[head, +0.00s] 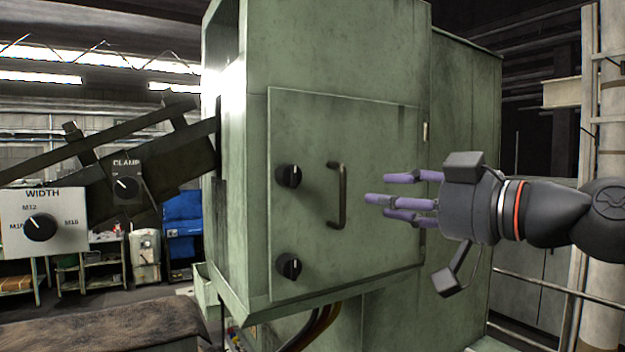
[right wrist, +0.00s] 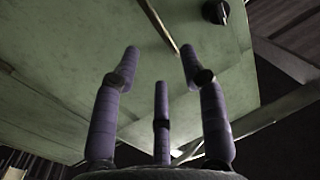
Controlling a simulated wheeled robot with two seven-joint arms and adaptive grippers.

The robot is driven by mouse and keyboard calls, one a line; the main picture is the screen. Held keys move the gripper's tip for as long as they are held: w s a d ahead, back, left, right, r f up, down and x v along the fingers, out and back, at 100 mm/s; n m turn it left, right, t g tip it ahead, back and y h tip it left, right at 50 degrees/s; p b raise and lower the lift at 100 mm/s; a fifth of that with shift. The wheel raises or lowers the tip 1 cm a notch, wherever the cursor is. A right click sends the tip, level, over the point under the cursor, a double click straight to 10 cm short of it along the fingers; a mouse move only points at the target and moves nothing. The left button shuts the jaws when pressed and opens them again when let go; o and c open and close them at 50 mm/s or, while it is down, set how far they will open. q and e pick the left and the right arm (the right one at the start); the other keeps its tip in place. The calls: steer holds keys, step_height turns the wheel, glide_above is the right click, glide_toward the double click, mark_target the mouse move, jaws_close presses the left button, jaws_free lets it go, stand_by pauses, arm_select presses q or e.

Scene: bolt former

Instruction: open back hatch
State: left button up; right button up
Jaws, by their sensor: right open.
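The back hatch (head: 385,255) is a flat green door on the green machine cabinet, and it looks closed. It has a dark vertical bar handle (head: 342,195) and two black knobs, an upper one (head: 289,176) and a lower one (head: 289,267). My right gripper (head: 380,190) is open and empty, with purple fingers pointing left toward the handle, apart from it. In the right wrist view, the open fingers (right wrist: 160,70) face the green panel; the handle (right wrist: 158,25) shows beyond them and one knob (right wrist: 215,12) at the top. My left gripper is not in view.
A conveyor-like arm (head: 150,160) with WIDTH (head: 40,225) and CLAMP (head: 126,186) dials is at the left. A hinge (head: 425,132) shows on the hatch's right edge. Cables (head: 315,328) hang below the cabinet. A metal railing (head: 540,285) runs at the lower right.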

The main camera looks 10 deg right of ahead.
mark_target(345, 187)
steer(key=p+x, duration=0.1)
steer(key=x, duration=0.2)
steer(key=p+x, duration=0.1)
steer(key=x, duration=0.2)
steer(key=r+p+x, duration=0.1)
steer(key=x, duration=0.2)
steer(key=shift+w+a, duration=0.15)
steer(key=shift+w, duration=0.05)
steer(key=shift+s, duration=0.15)
jaws_close()
